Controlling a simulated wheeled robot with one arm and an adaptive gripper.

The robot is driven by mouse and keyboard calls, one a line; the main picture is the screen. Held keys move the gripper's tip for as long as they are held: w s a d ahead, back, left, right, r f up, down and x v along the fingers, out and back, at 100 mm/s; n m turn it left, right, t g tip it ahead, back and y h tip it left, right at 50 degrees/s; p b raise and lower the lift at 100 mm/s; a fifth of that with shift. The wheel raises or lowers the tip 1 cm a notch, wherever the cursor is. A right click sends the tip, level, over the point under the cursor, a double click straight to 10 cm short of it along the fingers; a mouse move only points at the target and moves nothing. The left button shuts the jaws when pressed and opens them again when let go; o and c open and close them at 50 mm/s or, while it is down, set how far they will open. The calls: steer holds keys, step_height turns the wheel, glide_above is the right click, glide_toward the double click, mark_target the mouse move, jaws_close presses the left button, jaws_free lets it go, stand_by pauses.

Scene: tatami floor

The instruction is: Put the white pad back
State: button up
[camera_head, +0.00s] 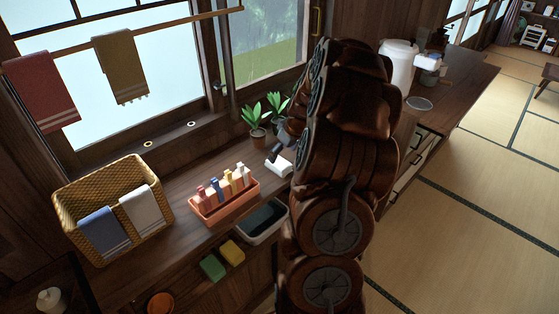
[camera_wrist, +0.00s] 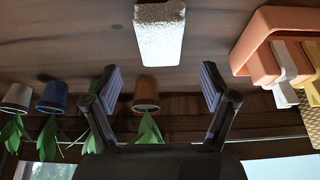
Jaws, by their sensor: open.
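The white pad (camera_wrist: 160,32), a pale rough-surfaced block, lies on the dark wooden counter. In the head view it (camera_head: 280,167) is just below my gripper's dark fingers, right of the orange tray. My gripper (camera_wrist: 160,72) is open and empty. In the wrist view its two fingers spread on either side of the pad's line, with the pad beyond the fingertips, apart from them. The orange tray (camera_head: 224,213) holds several upright coloured pieces; part of it shows in the wrist view (camera_wrist: 262,40). My arm hides some of the counter behind it.
Potted plants (camera_head: 257,131) stand by the window behind the pad. A grey basin (camera_head: 285,222) is in front. Green (camera_head: 212,267) and yellow (camera_head: 232,252) sponges lie front left. A wicker basket (camera_head: 75,190) with towels stands at left. A white canister (camera_head: 398,62) is farther right.

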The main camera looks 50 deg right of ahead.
steer(key=shift+b+v, duration=0.65)
steer(key=shift+v, duration=2.3)
steer(key=s+a+r+n+g+y, duration=0.1)
steer(key=s+a+r, duration=0.1)
steer(key=a, duration=1)
steer(key=s+a+r+g, duration=0.2)
steer(key=a, duration=1.1)
steer(key=s+a+g, duration=0.1)
steer(key=s+a, duration=0.3)
steer(key=s, duration=0.3)
steer(key=s+a+f+g, duration=0.1)
steer(key=s+a, duration=0.3)
steer(key=s, duration=0.4)
steer(key=s+a+g+h, duration=0.1)
steer(key=s+a, duration=0.3)
steer(key=s, duration=0.3)
steer(key=shift+s+a+f+m, duration=0.2)
steer(key=shift+a+m, duration=0.1)
steer(key=shift+m, duration=0.1)
steer(key=shift+r, duration=0.15)
steer(key=shift+r+p, duration=1.25)
steer(key=shift+p, duration=0.05)
